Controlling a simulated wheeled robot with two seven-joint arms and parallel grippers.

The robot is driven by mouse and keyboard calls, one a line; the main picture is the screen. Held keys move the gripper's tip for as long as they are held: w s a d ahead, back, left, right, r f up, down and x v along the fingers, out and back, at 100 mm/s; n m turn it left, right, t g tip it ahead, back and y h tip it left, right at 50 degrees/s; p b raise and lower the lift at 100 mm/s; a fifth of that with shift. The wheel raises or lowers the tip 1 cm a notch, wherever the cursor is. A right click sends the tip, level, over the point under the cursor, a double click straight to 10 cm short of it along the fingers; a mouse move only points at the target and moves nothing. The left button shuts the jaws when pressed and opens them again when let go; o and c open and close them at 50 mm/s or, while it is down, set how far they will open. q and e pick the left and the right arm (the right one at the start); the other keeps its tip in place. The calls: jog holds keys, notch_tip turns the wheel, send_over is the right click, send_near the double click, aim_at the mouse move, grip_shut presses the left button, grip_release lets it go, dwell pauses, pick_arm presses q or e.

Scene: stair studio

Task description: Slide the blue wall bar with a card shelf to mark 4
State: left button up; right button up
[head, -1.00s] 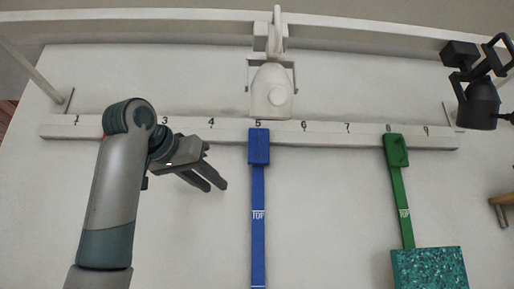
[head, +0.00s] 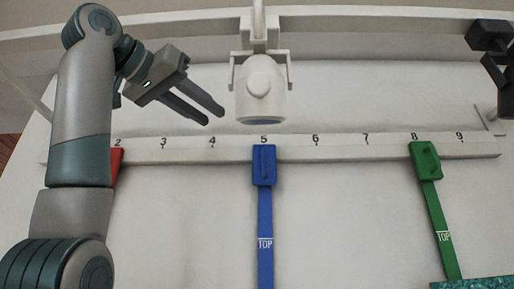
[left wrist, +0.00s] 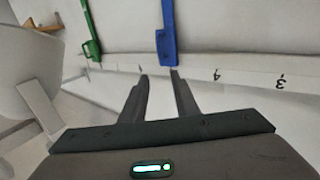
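The blue wall bar (head: 264,215) hangs from the numbered rail (head: 340,147), its block at mark 5. It also shows in the left wrist view (left wrist: 168,32), beyond my fingertips. Mark 4 (head: 212,141) is on the rail left of the blue block, with bare rail there. My left gripper (head: 214,115) is open and empty, above the rail near mark 4 and left of the blue block, apart from it. In the left wrist view its two fingers (left wrist: 160,75) are spread, pointing at the rail. No card shelf shows on the blue bar. My right gripper is out of view.
A green bar (head: 436,210) hangs at mark 8, with a teal speckled panel (head: 475,284) at its lower end. A red block (head: 117,166) near mark 2 is partly behind my left arm. A white lamp (head: 260,88) sits above mark 5. A black lamp (head: 495,60) is at upper right.

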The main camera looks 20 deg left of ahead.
aim_at(263, 152)
pick_arm(q)
jog(key=p+x, duration=0.4)
jog(key=x, duration=0.5)
jog(key=p+x, duration=0.4)
jog(key=x, duration=0.5)
jog(key=shift+w+f+p, duration=0.2)
jog(key=shift+w+p, duration=0.05)
jog(key=shift+p, duration=0.15)
grip_shut()
